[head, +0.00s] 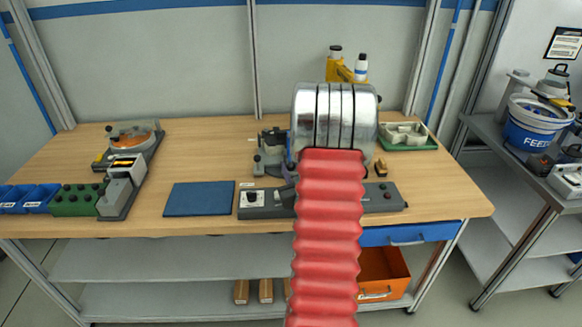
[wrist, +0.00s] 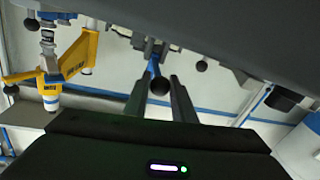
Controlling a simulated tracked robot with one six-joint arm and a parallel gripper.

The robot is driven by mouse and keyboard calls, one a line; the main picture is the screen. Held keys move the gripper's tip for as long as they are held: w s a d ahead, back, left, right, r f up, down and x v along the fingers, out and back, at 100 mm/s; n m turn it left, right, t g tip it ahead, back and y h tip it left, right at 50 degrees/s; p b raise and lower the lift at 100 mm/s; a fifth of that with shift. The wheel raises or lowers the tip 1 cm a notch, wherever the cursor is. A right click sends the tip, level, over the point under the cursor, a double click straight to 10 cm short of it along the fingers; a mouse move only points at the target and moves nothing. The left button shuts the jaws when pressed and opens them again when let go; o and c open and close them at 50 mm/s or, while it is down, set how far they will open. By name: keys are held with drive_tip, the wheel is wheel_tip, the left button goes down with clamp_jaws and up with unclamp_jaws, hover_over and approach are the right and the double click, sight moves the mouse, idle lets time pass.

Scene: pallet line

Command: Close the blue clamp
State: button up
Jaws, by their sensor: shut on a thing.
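The blue clamp shows in the wrist view as a narrow blue lever (wrist: 153,66) with a round black knob (wrist: 160,87) at its near end. My gripper (wrist: 158,90) has its two dark fingers on either side of the knob, shut on this lever end. The exact contact is hard to see. The clamp's base is small and dark beyond the fingertips. In the head view my red arm and silver wrist cover the fingers and the lever. A grey fixture (head: 270,152) shows partly to their left on the wooden bench (head: 205,155).
A yellow fixture (wrist: 78,55) stands left of the fingers in the wrist view. In the head view a control strip (head: 265,203) lies along the bench front, with a blue mat (head: 198,199) to its left. A green tray (head: 407,137) sits at right.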

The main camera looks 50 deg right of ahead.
clamp_jaws()
drive_tip(key=shift+d, duration=0.1)
